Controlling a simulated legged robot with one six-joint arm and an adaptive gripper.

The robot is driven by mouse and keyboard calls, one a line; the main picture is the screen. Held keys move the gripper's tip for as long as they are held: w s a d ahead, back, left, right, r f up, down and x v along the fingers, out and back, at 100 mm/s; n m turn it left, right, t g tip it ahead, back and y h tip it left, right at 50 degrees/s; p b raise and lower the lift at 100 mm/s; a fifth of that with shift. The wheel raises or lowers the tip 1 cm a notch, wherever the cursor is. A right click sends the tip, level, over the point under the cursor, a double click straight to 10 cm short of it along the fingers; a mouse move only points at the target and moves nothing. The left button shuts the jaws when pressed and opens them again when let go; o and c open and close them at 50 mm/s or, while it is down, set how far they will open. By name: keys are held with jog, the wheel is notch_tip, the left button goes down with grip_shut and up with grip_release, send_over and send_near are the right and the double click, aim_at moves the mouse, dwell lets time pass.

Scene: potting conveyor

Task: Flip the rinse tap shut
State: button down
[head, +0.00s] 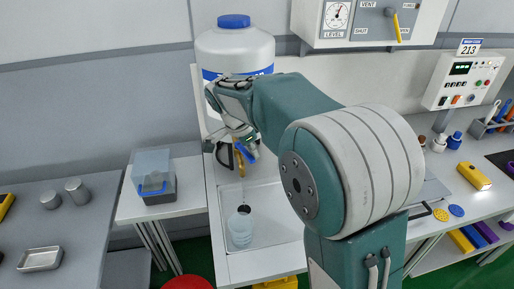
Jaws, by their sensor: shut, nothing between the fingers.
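The rinse tap (239,168) shows as a small brass-coloured piece below the large white jug (236,48) with a blue cap. A blue part, which looks like the tap's lever (247,151), sits right by my fingertips. A thin pale line, perhaps water, runs down from the tap toward a translucent bottle (241,229) standing in the sink. My gripper (243,137) is shut and empty, in front of the jug's lower part and just above the tap. I cannot tell whether it touches the lever. My gripper and arm hide part of the jug and tap.
The white sink (270,214) lies below the tap. A clear box with a blue latch (153,178) stands on the left side table. A control cabinet (366,22) hangs above, and a panel numbered 213 (465,80) stands at right. Metal cups (76,190) stand far left.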

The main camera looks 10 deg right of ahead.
jog(key=shift+s+a+m+g, duration=0.15)
jog(key=shift+a+m+g, duration=0.2)
jog(key=shift+m, duration=0.25)
jog(key=shift+w+d, duration=0.15)
jog(key=shift+w, duration=0.65)
jog(key=shift+d, duration=0.1)
notch_tip(320, 180, up, 9)
jog(key=shift+d+r, duration=0.15)
jog(key=shift+r, duration=0.05)
dwell(0.4)
